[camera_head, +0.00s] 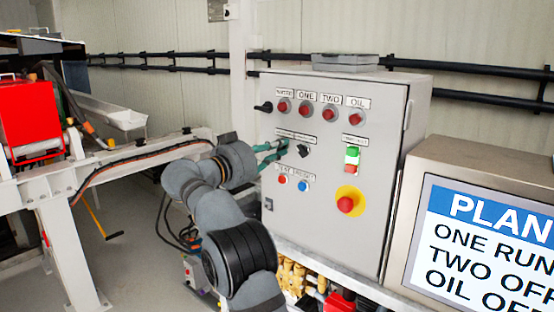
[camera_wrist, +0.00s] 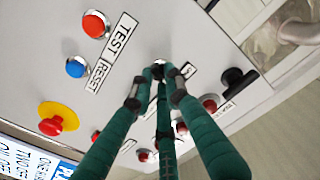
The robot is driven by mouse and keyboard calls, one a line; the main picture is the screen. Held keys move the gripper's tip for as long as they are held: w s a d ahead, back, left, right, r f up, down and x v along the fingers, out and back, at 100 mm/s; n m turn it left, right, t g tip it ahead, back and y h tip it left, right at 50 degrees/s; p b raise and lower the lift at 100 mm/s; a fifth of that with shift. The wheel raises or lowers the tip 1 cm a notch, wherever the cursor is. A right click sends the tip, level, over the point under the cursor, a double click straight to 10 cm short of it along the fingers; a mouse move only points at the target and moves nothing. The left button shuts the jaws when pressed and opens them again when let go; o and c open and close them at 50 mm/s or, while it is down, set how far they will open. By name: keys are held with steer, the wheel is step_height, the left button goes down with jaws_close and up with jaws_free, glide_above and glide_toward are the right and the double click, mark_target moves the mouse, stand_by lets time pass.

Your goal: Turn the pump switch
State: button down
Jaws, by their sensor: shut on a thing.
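The grey control box (camera_head: 335,225) faces me. Its front bears red lamps or buttons labelled ONE, TWO and OIL. A black rotary knob (camera_head: 303,151) sits mid-panel, just right of my gripper (camera_head: 282,148) in the head view. In the wrist view, my teal fingers (camera_wrist: 158,75) converge at the panel and are shut on a small dark switch knob (camera_wrist: 158,71), mostly hidden by the fingertips. I cannot tell whether both views show the same knob. A black side handle (camera_wrist: 238,84) stands apart from the fingers.
A red-on-yellow stop button (camera_head: 347,203), green-and-red buttons (camera_head: 351,160) and red and blue buttons (camera_wrist: 75,67) are near. A sign (camera_head: 485,245) reading PLAN, ONE RUN stands right. Grey tray (camera_head: 345,62) lies on the box. White frame (camera_head: 70,240) stands left.

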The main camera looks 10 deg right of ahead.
steer(key=n, duration=1)
steer(key=shift+w+r, duration=0.1)
steer(key=shift+r, duration=0.05)
steer(key=shift+n, duration=0.5)
steer(key=c, duration=1.7)
jaws_free()
steer(key=shift+a, duration=0.15)
steer(key=v, duration=1.1)
steer(key=shift+s+a, duration=0.3)
